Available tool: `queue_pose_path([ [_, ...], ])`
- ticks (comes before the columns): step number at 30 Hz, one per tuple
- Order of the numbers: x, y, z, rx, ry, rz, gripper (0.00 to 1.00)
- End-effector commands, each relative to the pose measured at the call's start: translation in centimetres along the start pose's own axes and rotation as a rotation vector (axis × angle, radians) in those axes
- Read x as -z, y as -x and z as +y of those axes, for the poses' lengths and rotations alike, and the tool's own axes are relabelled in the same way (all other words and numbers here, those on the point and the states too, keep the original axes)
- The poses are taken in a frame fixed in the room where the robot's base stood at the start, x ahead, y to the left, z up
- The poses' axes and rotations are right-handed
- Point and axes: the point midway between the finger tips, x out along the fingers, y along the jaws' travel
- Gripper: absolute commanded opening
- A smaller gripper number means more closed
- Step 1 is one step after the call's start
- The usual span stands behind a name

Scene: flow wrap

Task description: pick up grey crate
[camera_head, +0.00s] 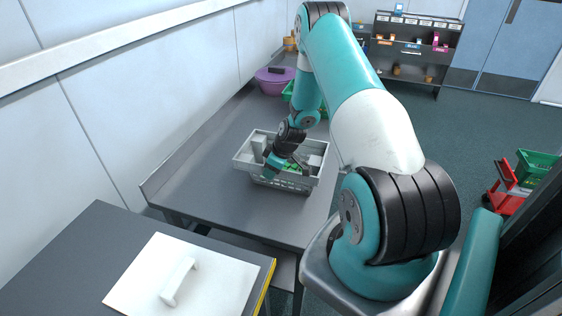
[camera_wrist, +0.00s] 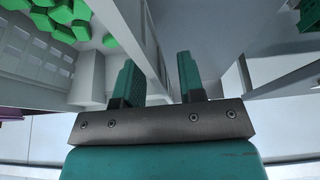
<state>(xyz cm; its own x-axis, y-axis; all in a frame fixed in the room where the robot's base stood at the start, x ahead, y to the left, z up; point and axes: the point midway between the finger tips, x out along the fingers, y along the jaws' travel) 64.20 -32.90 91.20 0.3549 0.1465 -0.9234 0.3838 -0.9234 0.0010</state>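The grey crate (camera_head: 298,185) stands on the dark table, with slotted walls and green pieces (camera_head: 290,166) inside. My gripper (camera_head: 269,172) is low at its near left part, and the arm hides some of the crate. In the wrist view the crate's slotted inner wall (camera_wrist: 32,48) and green pieces (camera_wrist: 65,14) are at upper left. The two teal fingers of my gripper (camera_wrist: 160,80) stand apart, on either side of a thin pale crate wall. A gap shows between the fingers, so they look open around the wall.
The grey table (camera_head: 215,165) is clear around the crate. A purple tub (camera_head: 272,82) and a green crate (camera_head: 289,91) stand behind. A white handled lid (camera_head: 215,285) lies on the near table. A red trolley (camera_head: 506,197) is at right.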

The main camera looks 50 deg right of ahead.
Motion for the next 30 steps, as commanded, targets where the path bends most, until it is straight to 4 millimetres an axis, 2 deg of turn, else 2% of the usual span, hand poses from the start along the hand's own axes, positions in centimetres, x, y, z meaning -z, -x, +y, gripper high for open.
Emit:
queue_pose_path([
  [20, -0.18, -0.38, 0.0, 0.0, 0.0, 0.0, 0.36],
  [22, -0.18, -0.38, 0.0, 0.0, 0.0, 0.0, 0.25],
  [25, -0.18, -0.38, -0.01, 0.001, 0.0, 0.0, 0.02],
  [30, -0.18, -0.39, -0.03, 0.001, 0.0, 0.0, 0.0],
])
